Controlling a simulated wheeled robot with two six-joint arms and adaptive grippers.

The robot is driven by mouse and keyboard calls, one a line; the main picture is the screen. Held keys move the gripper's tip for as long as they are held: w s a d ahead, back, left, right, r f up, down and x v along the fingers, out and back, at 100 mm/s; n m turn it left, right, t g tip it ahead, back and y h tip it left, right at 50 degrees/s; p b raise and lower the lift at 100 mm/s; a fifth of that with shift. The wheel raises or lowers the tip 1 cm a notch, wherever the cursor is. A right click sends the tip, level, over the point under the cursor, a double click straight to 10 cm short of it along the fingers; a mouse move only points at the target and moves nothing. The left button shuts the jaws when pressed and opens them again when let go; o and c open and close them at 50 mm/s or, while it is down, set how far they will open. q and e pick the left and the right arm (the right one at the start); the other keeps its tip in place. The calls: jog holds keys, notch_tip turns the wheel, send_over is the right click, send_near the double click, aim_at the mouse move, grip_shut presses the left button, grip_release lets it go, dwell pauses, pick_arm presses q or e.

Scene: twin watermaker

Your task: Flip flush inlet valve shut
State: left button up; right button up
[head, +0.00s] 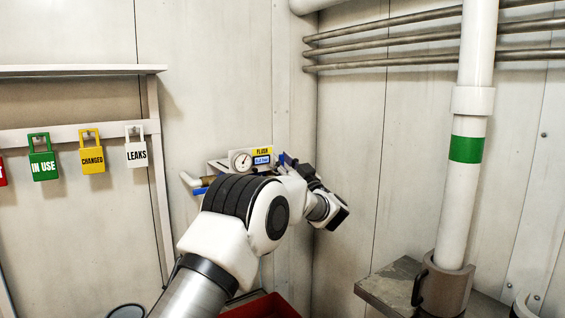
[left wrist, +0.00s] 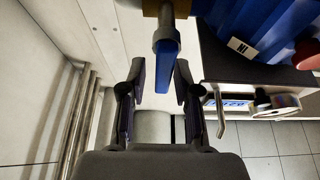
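The flush inlet valve shows in the left wrist view as a blue lever (left wrist: 166,72) with a grey collar under a brass body (left wrist: 165,8). My left gripper (left wrist: 160,76) is open, with one finger on each side of the lever's end. I see gaps between the lever and both fingers, the smaller one on the right. In the head view my left arm hides most of the valve, and my left gripper (head: 292,162) is at the panel with the yellow FLUSH label (head: 262,151). My right gripper is not in view.
A pressure gauge (head: 241,161) sits left of the FLUSH label. A blue body with an IN tag (left wrist: 240,47) is right of the lever. Padlock-shaped tags, one reading LEAKS (head: 136,152), hang at left. A white pipe (head: 462,190) stands at right, above a ledge (head: 385,287).

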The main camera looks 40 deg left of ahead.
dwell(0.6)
pick_arm(q)
jog(key=m, duration=0.1)
jog(key=m+t, duration=0.1)
jog(key=m, duration=0.1)
jog(key=shift+w+r+h+p, duration=0.1)
jog(key=shift+w+h+p, duration=0.15)
jog(key=shift+h+p, duration=0.1)
jog(key=s+d+f+m+t, duration=0.1)
jog(key=s+d+f+m, duration=0.2)
jog(key=d, duration=0.4)
jog(key=s+f+m+t+h+p, duration=0.1)
jog(key=f+m+h, duration=0.2)
jog(key=f, duration=0.6)
jog(key=s+d+f+m+h+p, duration=0.1)
jog(key=s+f+m+h+p, duration=0.1)
jog(key=f, duration=0.8)
jog(key=s+d+f+m+t+h+p, duration=0.1)
jog(key=f+m+h+p, duration=0.1)
jog(key=f, duration=0.7)
jog(key=shift+s+f+m+t+h, duration=0.35)
jog(key=shift+m+h, duration=0.45)
jog(key=shift+h, duration=0.15)
